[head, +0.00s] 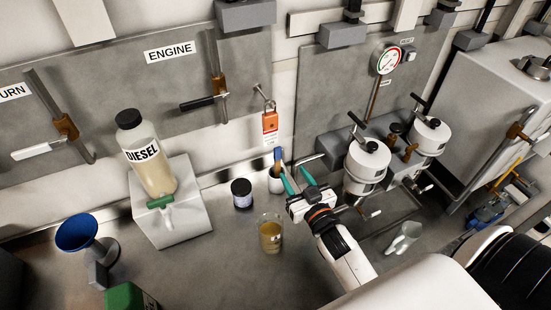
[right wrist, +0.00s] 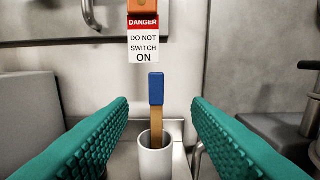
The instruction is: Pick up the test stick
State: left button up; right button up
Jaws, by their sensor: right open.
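The test stick (head: 278,156) is a flat wooden stick with a blue top. It stands upright in a small white cup (head: 275,184) near the back wall. In the right wrist view the stick (right wrist: 156,104) rises from the cup (right wrist: 155,158), centred between the fingers. My right gripper (head: 297,178) is open, with teal ridged pads, just in front and to the right of the cup. The pads stand apart on either side of the stick and do not touch it. The stick's lower end is hidden inside the cup. My left gripper is not in view.
A glass beaker of yellow liquid (head: 270,234) and a dark-lidded jar (head: 241,193) stand near the cup. A diesel bottle (head: 148,155) is on a white block at left. White filter housings (head: 366,165) are to the right. A red danger tag (right wrist: 143,38) hangs behind the stick.

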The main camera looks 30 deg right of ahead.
aim_at(279, 154)
jog(key=w, duration=0.4)
jog(key=shift+w+d+p, duration=0.1)
jog(key=shift+w+p, duration=0.05)
jog(key=shift+p, duration=0.25)
jog(key=shift+w, duration=0.6)
jog(key=w+p, duration=0.1)
jog(key=w, duration=0.3)
jog(key=shift+w+p, duration=0.35)
jog(key=shift+s+r, duration=0.1)
jog(key=shift+s, duration=0.05)
jog(key=shift+c, duration=1)
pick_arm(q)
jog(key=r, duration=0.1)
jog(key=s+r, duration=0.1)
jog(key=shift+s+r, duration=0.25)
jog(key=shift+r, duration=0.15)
pick_arm(e)
grip_shut()
